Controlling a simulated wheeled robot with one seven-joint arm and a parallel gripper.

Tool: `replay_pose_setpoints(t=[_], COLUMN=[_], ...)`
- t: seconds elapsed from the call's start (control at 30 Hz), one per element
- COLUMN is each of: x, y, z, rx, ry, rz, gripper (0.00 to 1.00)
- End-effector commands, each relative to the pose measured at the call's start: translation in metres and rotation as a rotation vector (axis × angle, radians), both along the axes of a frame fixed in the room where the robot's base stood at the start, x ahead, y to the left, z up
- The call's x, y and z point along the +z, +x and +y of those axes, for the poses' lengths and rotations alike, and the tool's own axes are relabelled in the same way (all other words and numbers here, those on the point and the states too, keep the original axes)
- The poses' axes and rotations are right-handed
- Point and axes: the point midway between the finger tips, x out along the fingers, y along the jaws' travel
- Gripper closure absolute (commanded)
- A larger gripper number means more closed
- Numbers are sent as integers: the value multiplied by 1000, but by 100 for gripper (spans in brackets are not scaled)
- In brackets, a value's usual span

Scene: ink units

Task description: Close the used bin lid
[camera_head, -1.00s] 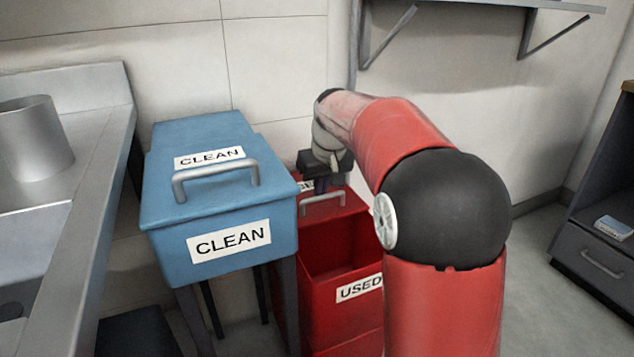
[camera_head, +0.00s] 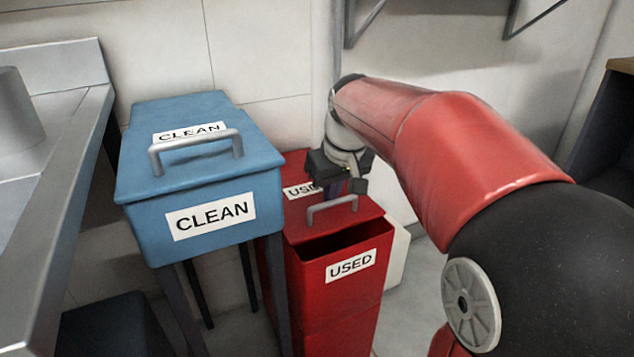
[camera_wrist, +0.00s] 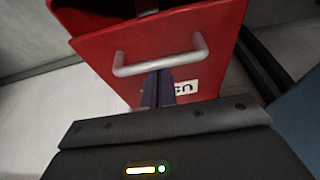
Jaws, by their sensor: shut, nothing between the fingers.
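The red used bin (camera_head: 315,285) stands right of the blue clean bin, with a USED label on its front. Its red lid (camera_head: 365,208) has a grey bar handle (camera_head: 332,207) and a second USED label. The lid is partly open: a dark gap shows between its front edge and the bin's rim. My gripper (camera_head: 334,190) is shut and empty at the lid, just behind the handle. In the wrist view its fingers (camera_wrist: 157,86) point at the lid beside the handle (camera_wrist: 160,62). Whether they touch the lid is unclear.
The blue clean bin (camera_head: 150,228) with its closed lid and handle stands close on the left. A metal sink counter (camera_head: 75,140) is at far left. A white wall is close behind the bins. A pale box (camera_head: 398,255) stands right of the used bin.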

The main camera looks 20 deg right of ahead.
Motion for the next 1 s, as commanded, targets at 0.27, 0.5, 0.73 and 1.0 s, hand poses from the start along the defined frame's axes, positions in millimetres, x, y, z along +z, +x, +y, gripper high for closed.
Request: replay_pose_setpoints(t=[0.27,0.5,0.73,1.0], x=[-1,0,0,19], y=[-45,-55,-56,-60], z=[-9,-11,-12,-13], rx=[0,0,-1,-2], ry=[0,0,-1,-2], rz=[1,5,8,3], gripper=[100,100,100,100])
